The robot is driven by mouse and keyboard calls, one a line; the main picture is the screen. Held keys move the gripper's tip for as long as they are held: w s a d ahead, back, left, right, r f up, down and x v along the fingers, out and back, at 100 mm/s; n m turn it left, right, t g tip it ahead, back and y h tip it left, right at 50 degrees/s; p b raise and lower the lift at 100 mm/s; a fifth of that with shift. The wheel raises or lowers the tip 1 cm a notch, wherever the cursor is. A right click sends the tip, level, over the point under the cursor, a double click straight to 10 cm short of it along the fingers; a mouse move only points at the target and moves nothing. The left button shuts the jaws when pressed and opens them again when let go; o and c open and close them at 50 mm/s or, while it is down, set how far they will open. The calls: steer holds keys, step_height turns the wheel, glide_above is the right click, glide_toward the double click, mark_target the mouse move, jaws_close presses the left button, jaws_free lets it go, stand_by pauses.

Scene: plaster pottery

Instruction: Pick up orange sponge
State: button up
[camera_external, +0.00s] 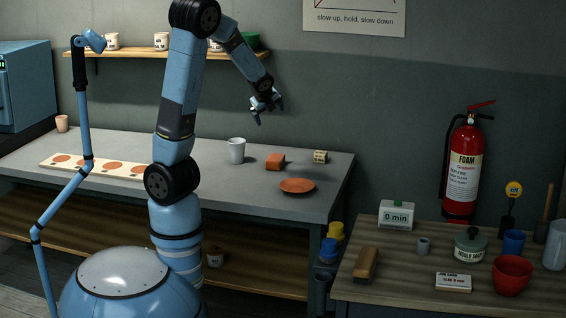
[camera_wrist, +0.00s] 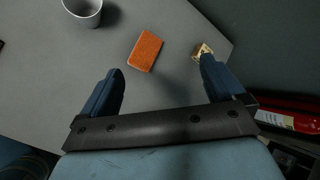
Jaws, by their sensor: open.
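The orange sponge (camera_external: 275,161) lies on the grey worktop (camera_external: 215,182), between a white cup (camera_external: 236,151) and a small yellowish patterned block (camera_external: 320,156). In the wrist view the sponge (camera_wrist: 145,51) is a tilted rectangle, ahead of the fingers and between their lines. My gripper (camera_external: 265,112) is above the worktop, up and slightly left of the sponge in the external view. Its two blue fingers (camera_wrist: 158,75) are spread apart with nothing between them.
An orange-brown dish (camera_external: 297,186) lies near the worktop's front right edge. A board with orange discs (camera_external: 95,167) lies at the left. A wall shelf (camera_external: 125,52) with cups is behind my arm. A fire extinguisher (camera_external: 463,170) stands right. The worktop around the sponge is mostly clear.

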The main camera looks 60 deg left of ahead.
step_height(320, 180, up, 8)
steer(key=w+a+m+t+y, duration=0.1)
steer(key=a+m+t+y, duration=0.15)
steer(key=m, duration=0.25)
step_height(320, 180, up, 8)
steer(key=m+t+y, duration=0.1)
steer(key=m+y, duration=0.1)
steer(key=m, duration=0.2)
glide_above(275, 160)
steer(key=s+d, duration=0.3)
step_height(275, 160, down, 35)
steer(key=shift+a, duration=0.15)
steer(key=shift+w+a+f, duration=0.15)
steer(key=shift+a+f, duration=0.05)
steer(key=shift+f, duration=0.15)
steer(key=shift+x, duration=3.5)
steer(key=shift+w+r, duration=0.1)
steer(key=c, duration=1)
